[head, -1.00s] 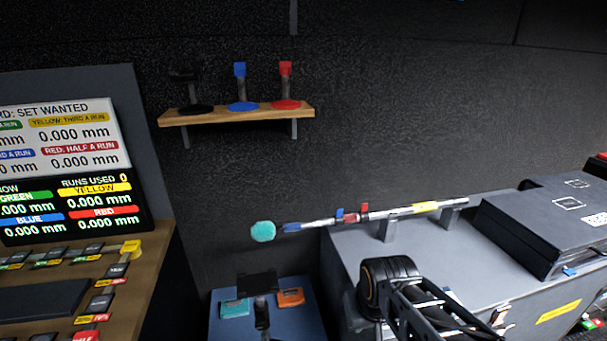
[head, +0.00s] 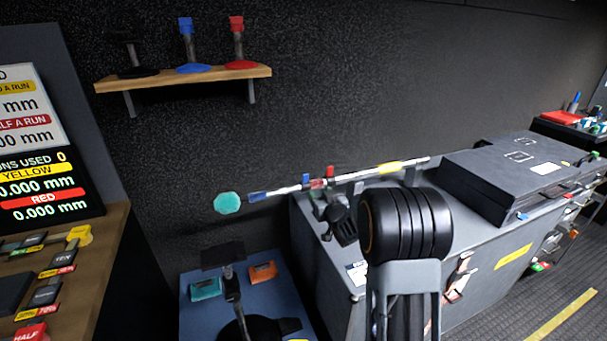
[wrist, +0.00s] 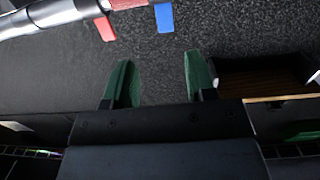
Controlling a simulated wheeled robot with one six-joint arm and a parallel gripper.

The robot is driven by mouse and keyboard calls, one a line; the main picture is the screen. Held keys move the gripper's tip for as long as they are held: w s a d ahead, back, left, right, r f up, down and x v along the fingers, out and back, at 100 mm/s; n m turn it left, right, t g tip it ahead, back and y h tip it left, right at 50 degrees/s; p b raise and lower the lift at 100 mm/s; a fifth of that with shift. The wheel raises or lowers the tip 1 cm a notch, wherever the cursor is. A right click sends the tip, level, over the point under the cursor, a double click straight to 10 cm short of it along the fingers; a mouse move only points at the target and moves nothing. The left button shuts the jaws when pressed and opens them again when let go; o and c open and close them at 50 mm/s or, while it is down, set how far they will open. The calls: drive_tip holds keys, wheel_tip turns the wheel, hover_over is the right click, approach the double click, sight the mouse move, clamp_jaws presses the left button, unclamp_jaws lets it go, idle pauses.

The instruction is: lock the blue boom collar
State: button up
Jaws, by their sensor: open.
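The boom (head: 365,172) is a thin pole lying on supports above the grey case. Its blue collar (head: 306,180) has an upright lever and sits left of the red collar (head: 329,171). In the wrist view the blue lever (wrist: 164,18) hangs at the top, with the red lever (wrist: 105,28) to its left. My gripper (wrist: 158,82) is open and empty, its two green-lined fingers apart. The blue lever lies beyond the gap between the fingertips, not between them. In the head view my gripper (head: 326,208) is just below the boom, partly hidden by my arm.
A teal ball (head: 227,203) is near the boom's blue left end. A grey case (head: 330,272) stands under the boom, with a black box (head: 500,180) on top. A shelf (head: 185,78) with coloured stands is on the wall. A screen and panel are at left.

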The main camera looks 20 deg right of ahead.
sight(306, 175)
drive_tip(key=shift+t, duration=0.4)
drive_tip(key=w, duration=0.4)
drive_tip(key=w+a+p, duration=0.1)
drive_tip(key=w, duration=0.4)
drive_tip(key=w+r, duration=0.1)
drive_tip(key=w, duration=0.3)
drive_tip(key=shift+w+a+p, duration=0.3)
drive_tip(key=shift+w+p, duration=0.1)
